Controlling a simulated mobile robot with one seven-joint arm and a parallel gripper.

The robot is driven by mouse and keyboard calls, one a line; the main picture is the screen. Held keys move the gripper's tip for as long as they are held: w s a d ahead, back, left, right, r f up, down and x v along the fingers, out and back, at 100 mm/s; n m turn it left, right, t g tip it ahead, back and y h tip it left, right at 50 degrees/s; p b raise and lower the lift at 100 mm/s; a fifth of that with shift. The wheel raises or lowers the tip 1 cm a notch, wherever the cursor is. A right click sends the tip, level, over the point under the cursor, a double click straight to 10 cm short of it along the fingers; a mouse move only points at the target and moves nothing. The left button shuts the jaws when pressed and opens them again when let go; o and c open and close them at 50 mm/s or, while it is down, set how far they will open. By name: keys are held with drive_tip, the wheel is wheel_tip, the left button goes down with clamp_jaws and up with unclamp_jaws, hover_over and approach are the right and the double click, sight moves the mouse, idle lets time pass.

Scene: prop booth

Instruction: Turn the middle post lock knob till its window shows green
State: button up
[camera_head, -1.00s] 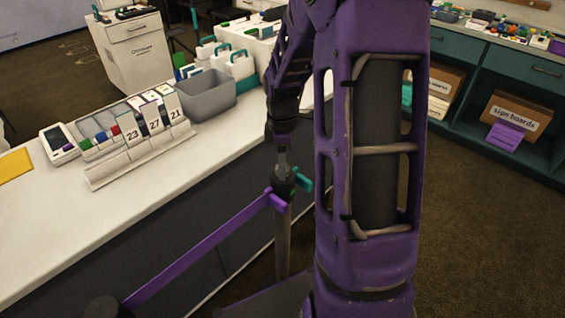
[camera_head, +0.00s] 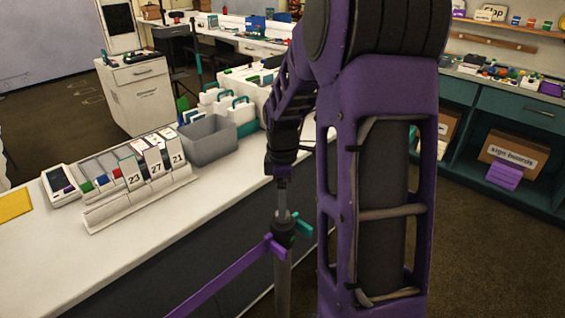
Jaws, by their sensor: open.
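A grey post (camera_head: 283,272) with a dark head (camera_head: 284,232) stands in front of the white counter. A purple belt (camera_head: 235,272) runs from the head toward the lower left, and a teal tab (camera_head: 303,225) sticks out on its right side. My gripper (camera_head: 284,210) points straight down from above, its narrow fingers at the top of the head. The knob is hidden or too small to tell apart there. I cannot tell whether the fingers touch it. The colour of the lock window cannot be made out.
The white counter (camera_head: 60,265) bears card holders (camera_head: 140,200), a card reader (camera_head: 62,185), a yellow sheet (camera_head: 14,205) and a grey bin (camera_head: 208,142). Teal shelving (camera_head: 500,110) with a box stands at the right. My arm hides the middle.

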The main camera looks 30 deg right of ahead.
wheel_tip(320, 180, up, 13)
drive_tip(key=p, duration=0.1)
drive_tip(key=shift+r, duration=0.2)
idle(0.5)
